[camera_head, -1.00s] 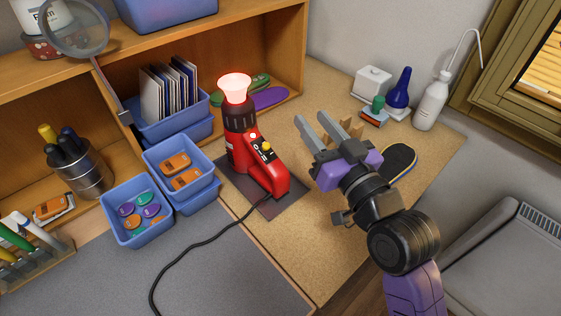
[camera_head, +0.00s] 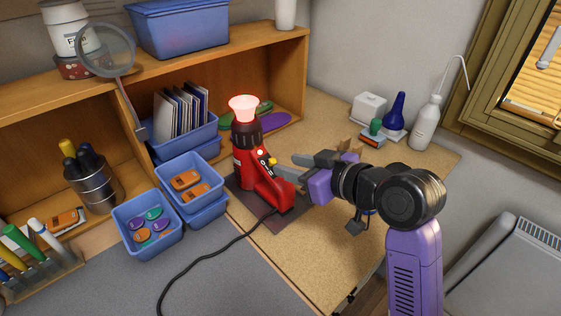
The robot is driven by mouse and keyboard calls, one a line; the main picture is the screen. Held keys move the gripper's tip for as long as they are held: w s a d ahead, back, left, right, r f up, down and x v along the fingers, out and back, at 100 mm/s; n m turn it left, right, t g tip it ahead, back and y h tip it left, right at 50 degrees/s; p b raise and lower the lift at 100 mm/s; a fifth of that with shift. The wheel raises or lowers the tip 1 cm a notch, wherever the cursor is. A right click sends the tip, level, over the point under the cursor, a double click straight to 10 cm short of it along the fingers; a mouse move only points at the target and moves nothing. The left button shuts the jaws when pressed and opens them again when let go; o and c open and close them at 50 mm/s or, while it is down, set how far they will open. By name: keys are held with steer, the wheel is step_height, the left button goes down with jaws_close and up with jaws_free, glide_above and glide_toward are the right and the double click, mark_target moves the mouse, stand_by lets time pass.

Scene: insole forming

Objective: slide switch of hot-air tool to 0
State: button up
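The red hot-air tool (camera_head: 246,166) stands upright on a dark mat (camera_head: 286,221), its nozzle (camera_head: 244,107) at the top glowing pinkish red. A small light glows on its right side. Its yellow switch knob (camera_head: 271,160) shows just below that light. The switch markings are too small to read and partly covered by my gripper. My gripper (camera_head: 283,163) is just right of the tool, with its fingers pointing left at the switch side. The fingers are apart with nothing seen between them. The lower finger overlaps the tool in the picture; I cannot tell whether it touches.
A black cable (camera_head: 205,246) runs from the tool over the grey mat. Blue bins (camera_head: 147,238) stand to the left, and a wooden shelf (camera_head: 290,75) is behind. A white bottle (camera_head: 425,125) and a blue bottle (camera_head: 394,113) stand at back right. The cork-coloured tabletop front right is clear.

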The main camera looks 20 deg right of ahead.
mark_target(274, 160)
steer(key=shift+x, duration=2.3)
jaws_close()
steer(key=shift+r, duration=0.1)
